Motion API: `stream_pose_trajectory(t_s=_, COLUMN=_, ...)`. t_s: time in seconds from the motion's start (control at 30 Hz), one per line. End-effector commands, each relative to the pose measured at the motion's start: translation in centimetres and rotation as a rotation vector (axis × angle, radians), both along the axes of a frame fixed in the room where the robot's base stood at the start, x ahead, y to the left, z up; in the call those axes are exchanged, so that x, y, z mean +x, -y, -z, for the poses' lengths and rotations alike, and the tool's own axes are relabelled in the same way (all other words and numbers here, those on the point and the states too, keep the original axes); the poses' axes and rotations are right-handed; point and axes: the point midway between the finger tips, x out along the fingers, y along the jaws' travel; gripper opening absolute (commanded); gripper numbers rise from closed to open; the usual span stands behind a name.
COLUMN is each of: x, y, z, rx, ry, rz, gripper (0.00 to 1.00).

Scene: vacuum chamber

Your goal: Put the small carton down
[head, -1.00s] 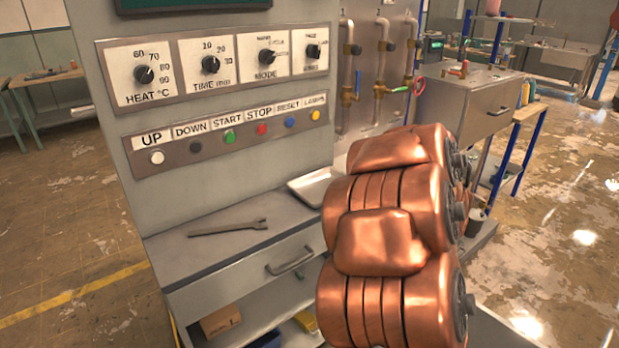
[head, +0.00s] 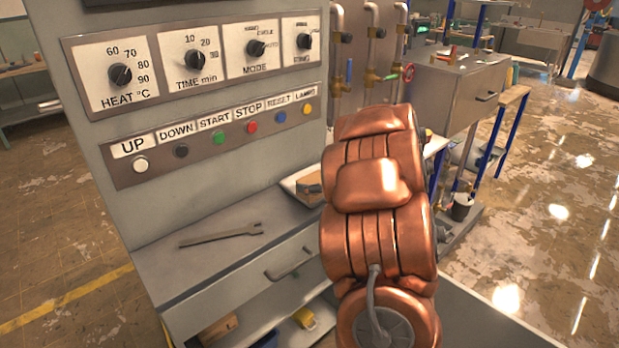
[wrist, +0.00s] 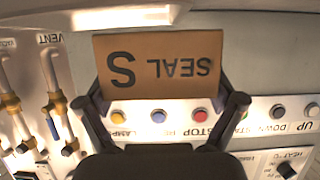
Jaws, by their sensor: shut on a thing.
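In the head view a brown piece, apparently the carton (head: 311,184), shows just left of my copper arm, in front of the white tray (head: 290,185). Whether it touches the tray cannot be told. My arm hides the gripper and part of the tray there.
A wrench (head: 220,235) lies on the grey worktop (head: 175,265), left of the tray. The control panel (head: 215,130) rises behind. Below are a drawer (head: 275,265) and a shelf with another brown box (head: 219,328) and a yellow item (head: 304,318). Worktop around the wrench is clear.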

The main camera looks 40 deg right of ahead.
Motion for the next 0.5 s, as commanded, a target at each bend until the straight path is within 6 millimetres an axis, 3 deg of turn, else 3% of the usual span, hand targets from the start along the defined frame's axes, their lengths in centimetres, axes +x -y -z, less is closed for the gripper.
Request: stream_pose_trajectory(t_s=0.5, x=5.9, y=3.7, z=0.5, rx=0.001, ry=0.002, rz=-0.006, gripper=0.55)
